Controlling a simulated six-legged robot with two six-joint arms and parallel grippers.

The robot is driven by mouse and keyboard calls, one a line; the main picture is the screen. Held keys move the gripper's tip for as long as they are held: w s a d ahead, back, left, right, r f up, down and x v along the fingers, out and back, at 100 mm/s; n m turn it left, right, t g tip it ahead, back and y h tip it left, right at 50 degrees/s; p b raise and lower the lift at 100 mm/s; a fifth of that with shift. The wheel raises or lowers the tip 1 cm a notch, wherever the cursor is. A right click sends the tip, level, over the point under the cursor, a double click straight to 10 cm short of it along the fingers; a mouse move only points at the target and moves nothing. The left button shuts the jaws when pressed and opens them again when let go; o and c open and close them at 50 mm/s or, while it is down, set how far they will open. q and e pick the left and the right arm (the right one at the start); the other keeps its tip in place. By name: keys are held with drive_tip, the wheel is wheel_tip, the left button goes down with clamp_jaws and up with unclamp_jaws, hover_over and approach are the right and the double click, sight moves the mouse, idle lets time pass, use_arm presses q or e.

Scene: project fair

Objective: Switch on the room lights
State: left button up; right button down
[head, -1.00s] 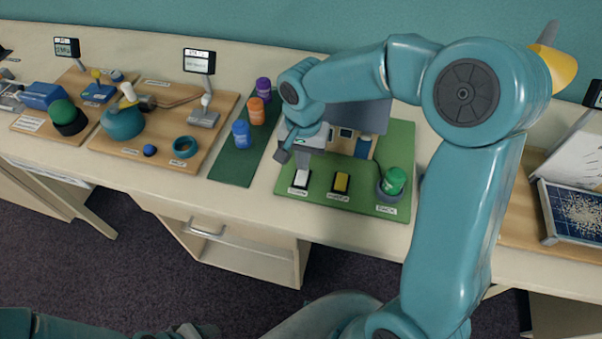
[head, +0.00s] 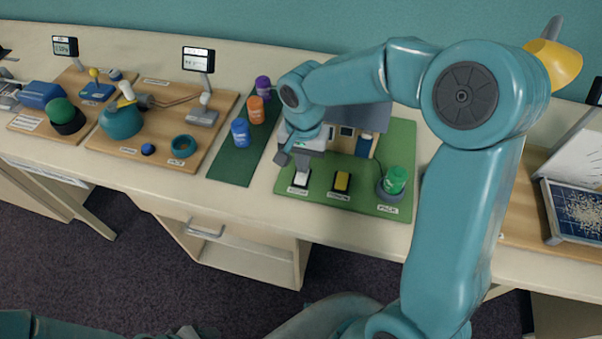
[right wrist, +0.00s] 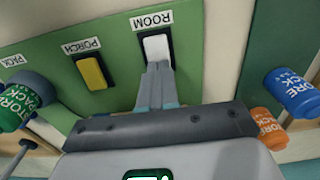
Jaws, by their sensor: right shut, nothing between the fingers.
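The white rocker switch (right wrist: 156,48) labelled ROOM sits on the green board (right wrist: 205,40). In the head view the white switch (head: 301,181) is at the board's front left, partly covered by my gripper. A model house (head: 350,137) stands behind, partly hidden by my arm. My left gripper is out of view.
A yellow switch (right wrist: 92,72) labelled PORCH is beside the white one. A green can (head: 395,180) stands in a dark holder at the board's right. Blue (head: 241,133), orange (head: 256,110) and purple (head: 263,88) cans stand on a dark green mat to the left.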

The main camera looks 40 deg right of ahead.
drive_tip(key=shift+f, duration=0.3)
drive_tip(key=shift+r, duration=0.1)
drive_tip(key=shift+r+p, duration=0.5)
drive_tip(key=shift+r, duration=0.25)
wheel_tip(320, 180, up, 6)
drive_tip(key=p, duration=0.4)
drive_tip(key=shift+f, duration=0.3)
drive_tip(key=shift+s, duration=0.1)
